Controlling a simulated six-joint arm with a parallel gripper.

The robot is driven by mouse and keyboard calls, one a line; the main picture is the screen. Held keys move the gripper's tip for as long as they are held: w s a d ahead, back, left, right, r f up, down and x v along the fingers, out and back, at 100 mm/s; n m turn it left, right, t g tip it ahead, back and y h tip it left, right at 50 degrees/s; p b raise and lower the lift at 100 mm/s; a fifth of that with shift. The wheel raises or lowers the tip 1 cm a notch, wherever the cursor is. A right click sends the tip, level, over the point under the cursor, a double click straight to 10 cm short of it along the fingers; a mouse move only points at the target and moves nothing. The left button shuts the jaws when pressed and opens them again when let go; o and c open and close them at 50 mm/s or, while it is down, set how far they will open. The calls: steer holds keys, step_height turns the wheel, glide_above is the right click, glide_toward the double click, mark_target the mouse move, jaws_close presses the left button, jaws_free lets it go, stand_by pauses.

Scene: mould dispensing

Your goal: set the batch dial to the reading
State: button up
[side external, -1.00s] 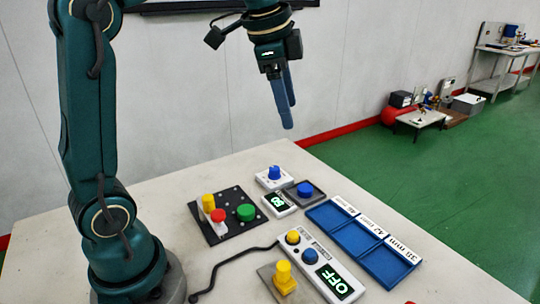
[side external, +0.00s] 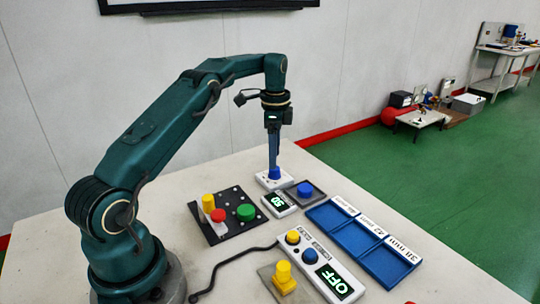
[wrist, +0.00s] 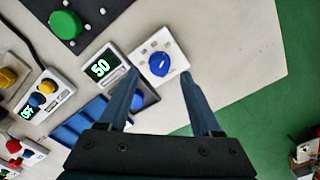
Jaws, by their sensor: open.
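The batch dial is a round blue knob (side external: 274,173) on a white plate (side external: 263,183) with small marks around it. In the wrist view the knob (wrist: 159,62) shows a pale pointer line on top. A small display (side external: 278,204) beside it glows with what looks like 50; it also shows in the wrist view (wrist: 101,67). My gripper (side external: 273,167) points straight down at the knob. In the wrist view its open fingers (wrist: 160,74) lie to either side of the knob. I cannot tell whether either finger touches it.
A blue button (side external: 305,188) on a dark plate stands close beside the dial. A black panel (side external: 229,230) has yellow, red and green knobs. A blue tray (side external: 347,238), a control box (side external: 299,256) reading OFF and a yellow knob (side external: 284,278) are nearer.

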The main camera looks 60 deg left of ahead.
mark_target(275, 172)
steer(key=shift+f, duration=2)
jaws_close()
